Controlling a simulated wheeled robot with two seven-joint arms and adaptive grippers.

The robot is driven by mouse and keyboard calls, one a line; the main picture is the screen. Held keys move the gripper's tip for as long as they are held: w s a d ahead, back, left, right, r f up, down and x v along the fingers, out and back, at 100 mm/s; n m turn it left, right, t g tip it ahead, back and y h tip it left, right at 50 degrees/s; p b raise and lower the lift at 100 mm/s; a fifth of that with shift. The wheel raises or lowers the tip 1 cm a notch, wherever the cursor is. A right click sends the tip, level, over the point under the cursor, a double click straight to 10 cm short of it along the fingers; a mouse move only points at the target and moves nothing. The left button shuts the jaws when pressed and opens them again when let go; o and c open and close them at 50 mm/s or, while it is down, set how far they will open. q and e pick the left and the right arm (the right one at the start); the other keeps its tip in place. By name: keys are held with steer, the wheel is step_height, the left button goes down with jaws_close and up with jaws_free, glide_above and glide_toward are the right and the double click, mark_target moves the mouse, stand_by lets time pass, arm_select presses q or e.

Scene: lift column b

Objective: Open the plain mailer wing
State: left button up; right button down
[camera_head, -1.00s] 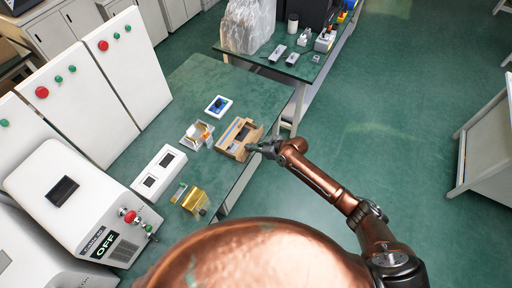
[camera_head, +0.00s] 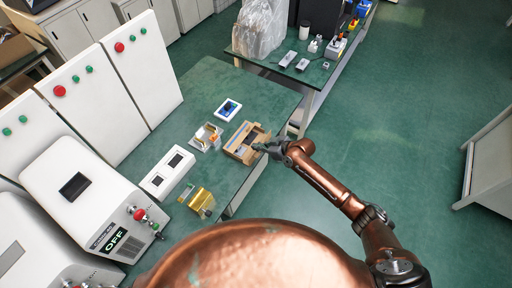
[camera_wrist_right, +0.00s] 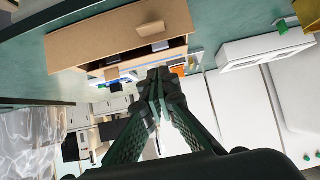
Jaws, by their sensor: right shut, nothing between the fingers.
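The plain mailer, a tan cardboard box (camera_head: 235,150), stands near the right edge of the green table, with dark and grey contents showing inside. In the right wrist view the mailer (camera_wrist_right: 95,35) fills the upper left, with a small tab on its near wall and a dark gap along one side. I cannot tell clearly which flap is the wing. My right gripper (camera_head: 260,147) is shut and empty at the mailer's right end. In the right wrist view its fingertips (camera_wrist_right: 160,82) meet just beside the box; contact is unclear. My left gripper is not in view.
A clear-and-orange holder (camera_head: 207,137), a blue-and-white tray (camera_head: 228,109), a white two-slot block (camera_head: 167,172) and a gold piece (camera_head: 202,201) lie around the mailer. White machines (camera_head: 85,197) line the left. Open floor lies right of the table (camera_head: 262,98).

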steer(key=v, duration=1.1)
steer(key=shift+d+p, duration=0.15)
steer(key=shift+p, duration=0.15)
steer(key=shift+f, duration=0.2)
